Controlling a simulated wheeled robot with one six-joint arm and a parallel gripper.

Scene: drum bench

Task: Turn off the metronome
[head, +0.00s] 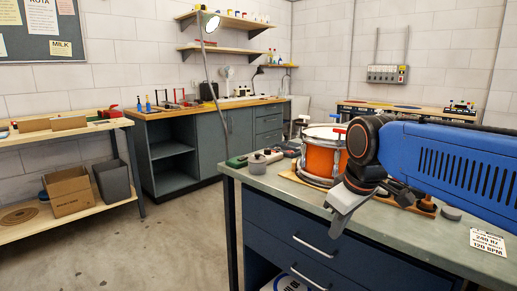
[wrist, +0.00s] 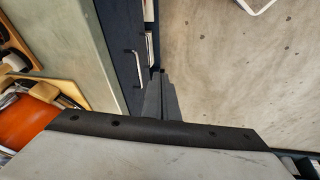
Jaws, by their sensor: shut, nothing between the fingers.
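My gripper (head: 338,225) hangs in front of the near edge of the grey-topped drum bench (head: 400,232), its fingers pointing down and closed on nothing. In the wrist view my gripper's fingers (wrist: 161,100) are pressed together over the floor, beside the blue drawer fronts. I cannot pick out a metronome for certain in either view. A card (head: 488,242) at the bench's right front reads 240 Hz and 120 BPM. My arm and gripper hide part of the bench top behind them.
An orange drum (head: 322,158) stands on the bench, left of my arm; it also shows in the wrist view (wrist: 27,122). A green item (head: 237,161) and a grey round item (head: 258,163) lie at the bench's left end. The floor (head: 185,235) to the left is clear.

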